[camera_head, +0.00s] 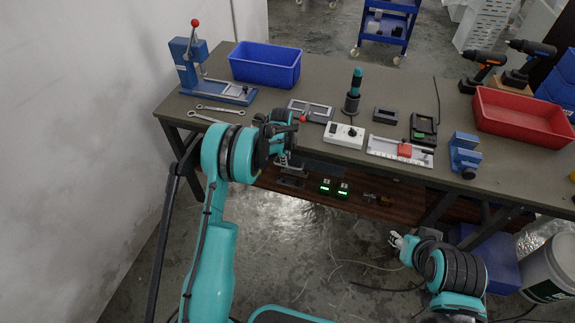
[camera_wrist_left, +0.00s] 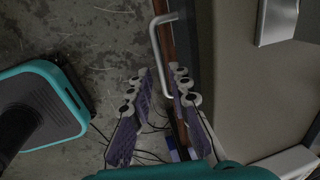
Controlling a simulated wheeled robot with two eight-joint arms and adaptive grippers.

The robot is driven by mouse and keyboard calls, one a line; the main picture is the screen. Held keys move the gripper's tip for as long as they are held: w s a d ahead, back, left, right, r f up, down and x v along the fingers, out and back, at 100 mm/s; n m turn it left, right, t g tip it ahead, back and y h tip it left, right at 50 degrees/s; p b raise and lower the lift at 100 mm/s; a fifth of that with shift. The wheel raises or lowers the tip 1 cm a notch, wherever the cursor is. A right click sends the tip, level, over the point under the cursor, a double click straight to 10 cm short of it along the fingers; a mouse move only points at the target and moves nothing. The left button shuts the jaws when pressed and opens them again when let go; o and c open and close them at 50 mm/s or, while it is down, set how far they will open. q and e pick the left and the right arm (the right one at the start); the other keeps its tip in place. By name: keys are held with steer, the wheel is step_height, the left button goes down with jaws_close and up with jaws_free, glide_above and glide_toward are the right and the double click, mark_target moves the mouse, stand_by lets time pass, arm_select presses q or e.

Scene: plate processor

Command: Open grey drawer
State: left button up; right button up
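A silver U-shaped handle (camera_wrist_left: 158,62) shows in the left wrist view, on the dark front edge of the workbench (camera_wrist_left: 265,95). I take it to be the grey drawer's handle; the drawer front is mostly hidden or too dark to make out. My left gripper (camera_wrist_left: 160,78) is open, with one finger on each side of the handle's lower end in the picture. I cannot tell whether the fingers touch it. In the head view my left gripper (camera_head: 289,158) is at the bench's front edge, partly hidden by its own wrist. My right gripper (camera_head: 398,240) is low, in front of the bench.
The bench top holds a blue bin (camera_head: 265,66), a red tray (camera_head: 522,118), a blue press (camera_head: 205,75), a white power strip (camera_head: 344,135) and a small blue vise (camera_head: 464,155). A lower shelf (camera_head: 310,190) is under the bench. The floor before it is mostly clear, with loose cables.

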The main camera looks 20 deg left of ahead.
arm_select(q)
steer(key=f, duration=0.2)
steer(key=f+b, duration=0.1)
steer(key=f, duration=0.1)
steer(key=shift+w, duration=0.4)
jaws_close()
